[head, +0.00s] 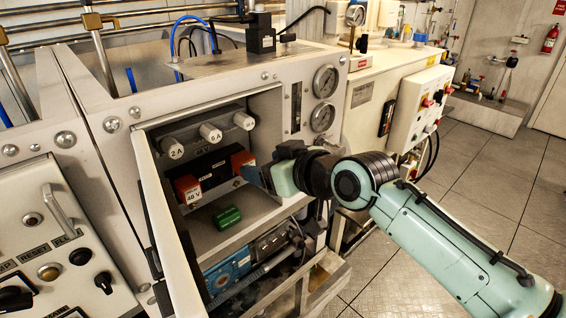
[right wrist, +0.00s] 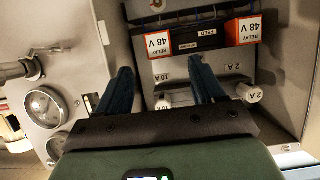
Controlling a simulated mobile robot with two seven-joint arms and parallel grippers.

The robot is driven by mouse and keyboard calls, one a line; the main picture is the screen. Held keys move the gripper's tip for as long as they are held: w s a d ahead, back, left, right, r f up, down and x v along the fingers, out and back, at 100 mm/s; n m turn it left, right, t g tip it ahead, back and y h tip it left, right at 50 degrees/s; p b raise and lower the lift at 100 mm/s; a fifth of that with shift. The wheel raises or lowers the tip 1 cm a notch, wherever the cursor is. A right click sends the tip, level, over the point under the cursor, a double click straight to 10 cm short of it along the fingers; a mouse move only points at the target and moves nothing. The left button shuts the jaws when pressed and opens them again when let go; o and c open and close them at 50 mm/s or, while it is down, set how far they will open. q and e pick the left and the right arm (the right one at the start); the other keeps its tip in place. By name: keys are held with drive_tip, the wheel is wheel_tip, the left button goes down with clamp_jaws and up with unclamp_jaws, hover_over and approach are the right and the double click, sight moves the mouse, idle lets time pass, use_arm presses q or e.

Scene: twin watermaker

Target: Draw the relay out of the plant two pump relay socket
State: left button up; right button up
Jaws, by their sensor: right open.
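Two orange-red relays with white 48 V labels sit in a black socket strip (head: 214,176) inside the open cabinet. The left relay (head: 187,189) shows clearly in the head view. The right relay (head: 241,159) is beside my right gripper (head: 254,177). In the right wrist view, which is upside down, these are the far relay (right wrist: 243,31) and the near relay (right wrist: 158,46). My right gripper (right wrist: 160,66) is open, its blue fingers apart and lined up either side of the near relay, with nothing held. I cannot read which socket is plant two. My left gripper is not in view.
White fuse holders (head: 210,132) line up above the relays. A green block (head: 227,217) lies on the cabinet floor. The open door (head: 160,225) stands at the left. Pressure gauges (head: 324,81) are on the panel to the right.

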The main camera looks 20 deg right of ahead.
sight(249, 164)
drive_tip(key=p+x, duration=0.1)
drive_tip(key=x, duration=0.6)
clamp_jaws()
drive_tip(key=shift+s+d+b, duration=0.15)
drive_tip(key=shift+s+b, duration=0.15)
drive_tip(key=shift+s, duration=0.1)
drive_tip(key=s+b, duration=0.1)
drive_tip(key=s+d+b, duration=0.1)
drive_tip(key=s, duration=0.1)
drive_tip(key=s+b, duration=0.1)
drive_tip(key=shift+s+d, duration=0.35)
idle(0.4)
